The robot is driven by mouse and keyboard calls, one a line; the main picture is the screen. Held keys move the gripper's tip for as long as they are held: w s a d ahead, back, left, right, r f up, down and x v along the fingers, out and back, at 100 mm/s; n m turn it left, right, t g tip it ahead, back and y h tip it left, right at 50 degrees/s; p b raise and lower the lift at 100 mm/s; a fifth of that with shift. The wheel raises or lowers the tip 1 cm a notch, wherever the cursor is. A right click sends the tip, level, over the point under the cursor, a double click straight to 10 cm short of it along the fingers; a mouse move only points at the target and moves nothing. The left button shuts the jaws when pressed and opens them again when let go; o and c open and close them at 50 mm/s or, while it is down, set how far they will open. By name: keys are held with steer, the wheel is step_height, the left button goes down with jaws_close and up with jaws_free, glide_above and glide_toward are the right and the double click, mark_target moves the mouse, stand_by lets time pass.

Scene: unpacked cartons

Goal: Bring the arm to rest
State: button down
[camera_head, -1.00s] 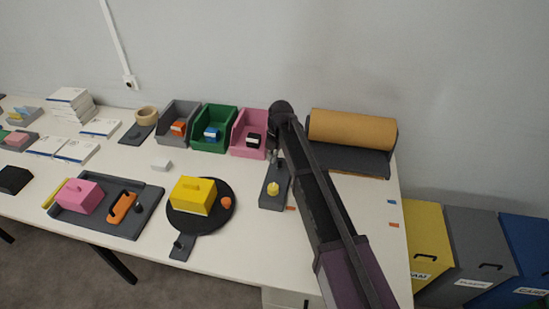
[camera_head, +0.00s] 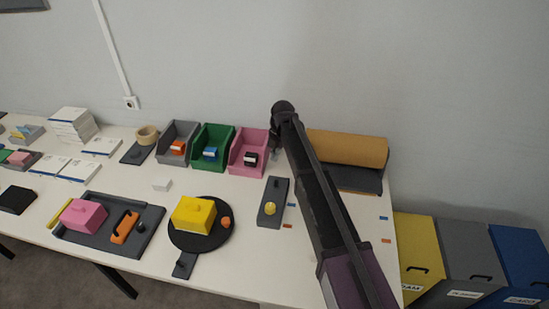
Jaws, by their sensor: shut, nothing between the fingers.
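My arm reaches from the lower right up over the white table (camera_head: 235,262). Its dark links cover part of the table's right side. My gripper (camera_head: 275,154) hangs below the arm's far end, just right of the pink bin (camera_head: 246,168). It is small and partly hidden by the arm, and it is shut with nothing held. It is above or near the far end of the dark grey board (camera_head: 271,213); I cannot tell its exact height.
Grey (camera_head: 168,155) and green (camera_head: 206,163) bins stand left of the pink one. A brown paper roll (camera_head: 350,148) lies behind my arm. A yellow box (camera_head: 193,214) sits on a black round board (camera_head: 212,240). A pink box (camera_head: 83,215) is on a grey tray (camera_head: 90,238).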

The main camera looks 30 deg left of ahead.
stand_by(0.6)
steer(key=w+d+m+t, duration=0.1)
steer(key=d+m, duration=0.8)
steer(key=d, duration=0.8)
steer(key=w+d+m, duration=0.2)
steer(key=d+m, duration=0.6)
steer(key=d, duration=0.9)
steer(key=s+d+m, duration=0.6)
steer(key=d+m, duration=0.3)
steer(key=d, duration=0.4)
steer(key=s+d+m+h, duration=0.1)
steer(key=s+d+m, duration=0.5)
steer(key=d+m, duration=0.4)
steer(key=d, duration=0.3)
steer(key=shift+t, duration=0.3)
steer(key=shift+f, duration=0.1)
